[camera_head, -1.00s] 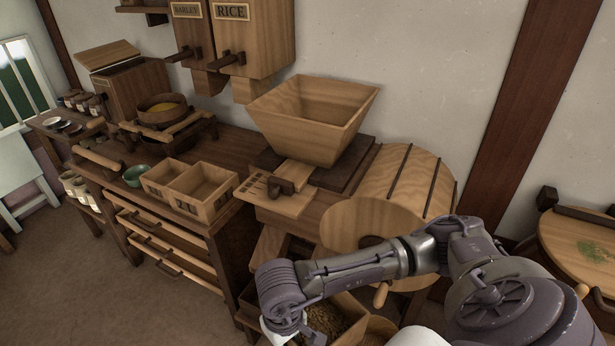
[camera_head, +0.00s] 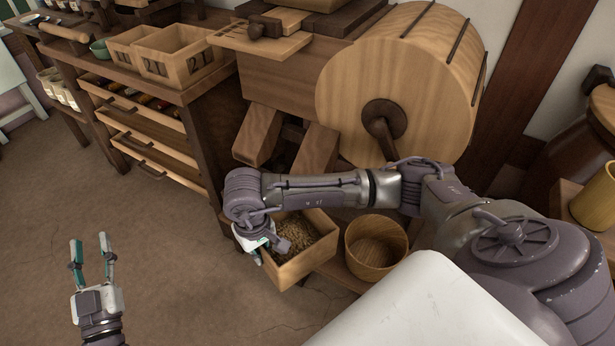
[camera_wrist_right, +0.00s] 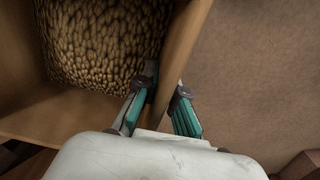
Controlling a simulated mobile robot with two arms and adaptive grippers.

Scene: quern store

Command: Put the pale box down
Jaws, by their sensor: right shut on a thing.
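The pale wooden box (camera_head: 310,262), filled with brown grain, is low in front of the mill in the head view. In the right wrist view its inside holds a heap of grain (camera_wrist_right: 105,42), and its near wall (camera_wrist_right: 181,62) runs between the fingers. My right gripper (camera_head: 258,250) is shut on that wall; in the right wrist view its fingers (camera_wrist_right: 160,108) lie on either side of the wall. My left gripper (camera_head: 91,262) is open and empty above the floor at the left. Whether the box's underside touches a support is hidden.
A round wooden tub (camera_head: 376,247) stands close right of the box on a low board. The wooden mill drum (camera_head: 395,85) with its crank is behind. A workbench with drawers (camera_head: 140,128) stands at the left. The brown floor (camera_head: 190,270) in front is clear.

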